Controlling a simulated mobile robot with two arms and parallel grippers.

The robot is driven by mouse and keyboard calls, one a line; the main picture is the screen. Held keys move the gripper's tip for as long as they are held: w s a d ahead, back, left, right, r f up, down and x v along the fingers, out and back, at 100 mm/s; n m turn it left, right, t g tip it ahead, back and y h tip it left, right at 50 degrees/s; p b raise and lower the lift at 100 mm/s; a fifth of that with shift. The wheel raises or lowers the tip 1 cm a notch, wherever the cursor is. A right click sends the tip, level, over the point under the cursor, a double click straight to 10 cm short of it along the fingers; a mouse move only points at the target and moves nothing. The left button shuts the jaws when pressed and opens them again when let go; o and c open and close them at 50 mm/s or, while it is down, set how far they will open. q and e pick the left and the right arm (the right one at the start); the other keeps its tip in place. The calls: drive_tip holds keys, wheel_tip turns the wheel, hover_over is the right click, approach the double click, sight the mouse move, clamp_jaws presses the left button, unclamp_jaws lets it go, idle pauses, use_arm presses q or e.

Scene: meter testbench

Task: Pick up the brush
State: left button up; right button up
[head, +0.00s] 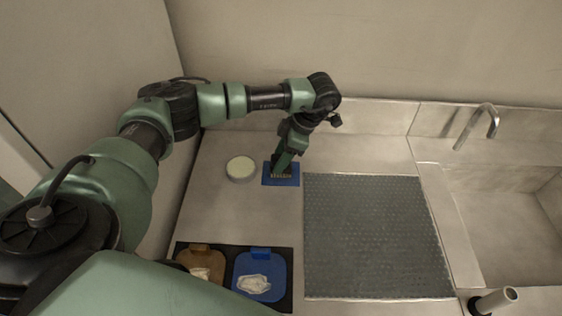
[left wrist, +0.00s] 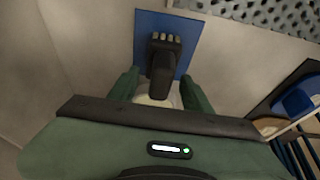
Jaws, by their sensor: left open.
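The brush (left wrist: 163,65) is dark with a row of pale bristles, and it is over a blue mat (left wrist: 187,27) in the left wrist view. In the head view the brush (head: 281,174) is mostly hidden by my left gripper (head: 287,160), with its bristles showing over the blue mat (head: 267,181). My left gripper (left wrist: 160,76) is open, with one finger on each side of the brush's dark handle. I cannot tell whether the fingers touch it. My right gripper is not in view.
A round pale-topped dish (head: 240,167) stands left of the mat. A grey textured mat (head: 375,235) lies to the right, before a sink (head: 510,215) with a tap (head: 484,122). Brown (head: 201,262) and blue (head: 260,275) scoop-like trays lie at the front. A wall closes the left side.

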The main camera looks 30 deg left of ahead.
use_arm(q)
clamp_jaws()
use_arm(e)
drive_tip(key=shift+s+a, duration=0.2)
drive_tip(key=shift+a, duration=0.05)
use_arm(q)
drive_tip(key=shift+r, duration=0.15)
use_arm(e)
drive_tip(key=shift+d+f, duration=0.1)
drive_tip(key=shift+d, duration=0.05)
